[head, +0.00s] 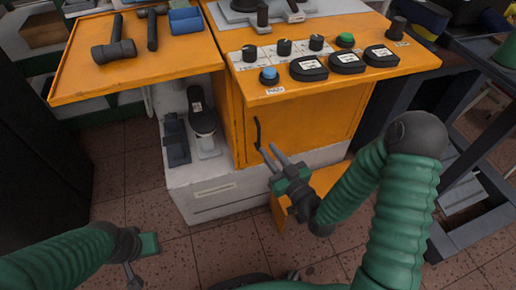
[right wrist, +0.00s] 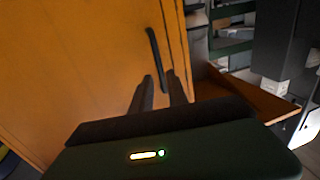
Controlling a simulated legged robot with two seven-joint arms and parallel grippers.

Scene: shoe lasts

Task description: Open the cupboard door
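The orange cupboard door (head: 305,125) is on the front of the workbench, below the control panel, and looks closed. Its dark, slightly curved handle (head: 258,133) stands upright near the door's left edge. In the right wrist view the handle (right wrist: 154,52) runs down the door (right wrist: 85,60) towards my fingertips. My right gripper (head: 268,150) is open, its two fingers pointing at the handle's lower end. In the right wrist view the lower end shows between the fingers (right wrist: 159,78); contact cannot be told. My left gripper (head: 133,273) is low at the left, away from the door, its fingers unclear.
The orange control panel (head: 410,62) with buttons and black discs overhangs the door. An orange side shelf (head: 80,75) holds hammers and a blue box (head: 186,20). A pale base (head: 215,195) juts out below. A dark rack (head: 450,120) stands right. Tiled floor is clear at left.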

